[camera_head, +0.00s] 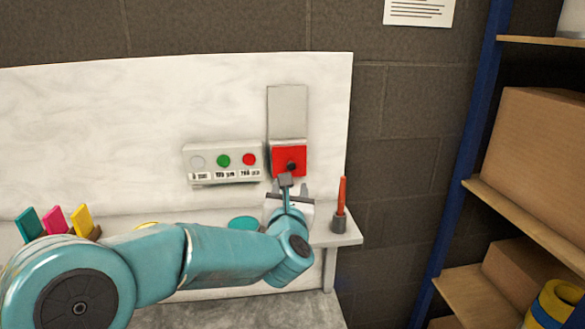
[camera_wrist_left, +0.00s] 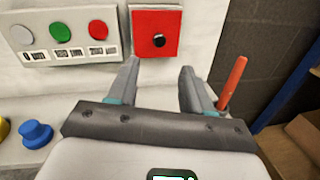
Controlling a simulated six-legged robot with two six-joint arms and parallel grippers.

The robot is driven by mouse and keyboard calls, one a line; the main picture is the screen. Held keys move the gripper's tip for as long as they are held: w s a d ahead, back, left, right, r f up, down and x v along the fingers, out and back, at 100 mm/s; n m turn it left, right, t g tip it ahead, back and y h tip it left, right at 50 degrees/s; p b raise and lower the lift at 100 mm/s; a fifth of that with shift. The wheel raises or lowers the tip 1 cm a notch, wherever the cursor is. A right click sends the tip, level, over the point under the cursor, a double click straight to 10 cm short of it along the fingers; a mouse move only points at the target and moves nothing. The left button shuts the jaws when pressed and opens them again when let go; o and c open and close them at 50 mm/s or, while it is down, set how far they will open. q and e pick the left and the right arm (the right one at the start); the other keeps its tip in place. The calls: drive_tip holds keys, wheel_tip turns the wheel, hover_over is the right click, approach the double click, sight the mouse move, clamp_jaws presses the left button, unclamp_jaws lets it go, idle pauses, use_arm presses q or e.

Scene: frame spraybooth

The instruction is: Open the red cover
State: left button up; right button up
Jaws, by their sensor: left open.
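The red cover (camera_head: 300,155) is a square red panel with a black round knob (camera_head: 291,167) on it, mounted on the white board below a grey plate (camera_head: 287,108). It looks closed. In the left wrist view the red cover (camera_wrist_left: 145,22) is at the top middle, with its black knob (camera_wrist_left: 159,40) facing me. My left gripper (camera_head: 290,188) is just below the cover in the head view. In its wrist view the left gripper (camera_wrist_left: 159,70) is open and empty, its fingers pointing up toward the cover with the knob between their lines. My right gripper is not in view.
A button box (camera_head: 222,176) with white, green and red buttons is left of the cover. A red stick in a grey holder (camera_head: 340,222) stands right on the white ledge. Coloured tabs (camera_head: 54,221) are at left. Shelves with cardboard boxes (camera_head: 537,150) stand at right.

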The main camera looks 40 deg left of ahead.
sight(290, 167)
use_arm(q)
drive_tip(key=p+x, duration=0.2)
drive_tip(key=x, duration=0.7)
drive_tip(key=shift+w+a, duration=0.2)
drive_tip(key=shift+a, duration=0.2)
drive_tip(key=shift+w+a, duration=0.15)
drive_tip(key=shift+w, duration=0.1)
